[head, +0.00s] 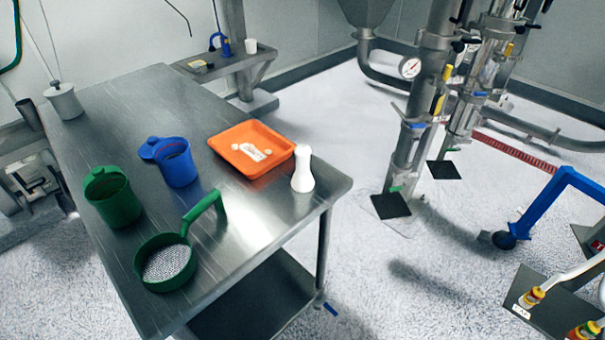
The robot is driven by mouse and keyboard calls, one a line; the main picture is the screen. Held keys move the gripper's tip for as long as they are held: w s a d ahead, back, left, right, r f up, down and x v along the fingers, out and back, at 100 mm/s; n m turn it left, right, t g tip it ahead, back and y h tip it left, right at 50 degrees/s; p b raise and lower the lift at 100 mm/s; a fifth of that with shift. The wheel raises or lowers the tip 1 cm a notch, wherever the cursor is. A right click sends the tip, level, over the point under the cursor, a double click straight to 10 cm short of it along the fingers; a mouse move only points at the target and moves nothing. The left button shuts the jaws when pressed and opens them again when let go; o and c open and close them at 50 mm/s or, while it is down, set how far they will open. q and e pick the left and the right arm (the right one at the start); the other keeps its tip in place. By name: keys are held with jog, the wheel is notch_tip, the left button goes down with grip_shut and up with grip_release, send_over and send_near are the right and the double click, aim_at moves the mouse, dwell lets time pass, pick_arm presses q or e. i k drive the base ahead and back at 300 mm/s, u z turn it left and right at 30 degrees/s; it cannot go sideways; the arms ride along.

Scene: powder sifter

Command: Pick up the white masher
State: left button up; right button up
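The white masher (303,170) stands upright near the right edge of the steel table (258,222). It has a rounded top, a narrower neck and a wider base. It stands just right of an orange tray (222,147), and I cannot tell whether they touch. Neither of my grippers shows in the head view.
A green sieve with a raised handle (165,264), a green jug (112,198) and a blue jug (176,162) stand left of the masher. A white lidded container (63,101) is at the far left. Table space before the masher is clear. Steel pipes (425,100) rise beyond.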

aim_at(302, 182)
jog(key=k, duration=1)
jog(key=u, duration=0.65)
jog(key=i, duration=1)
jog(key=u, duration=0.1)
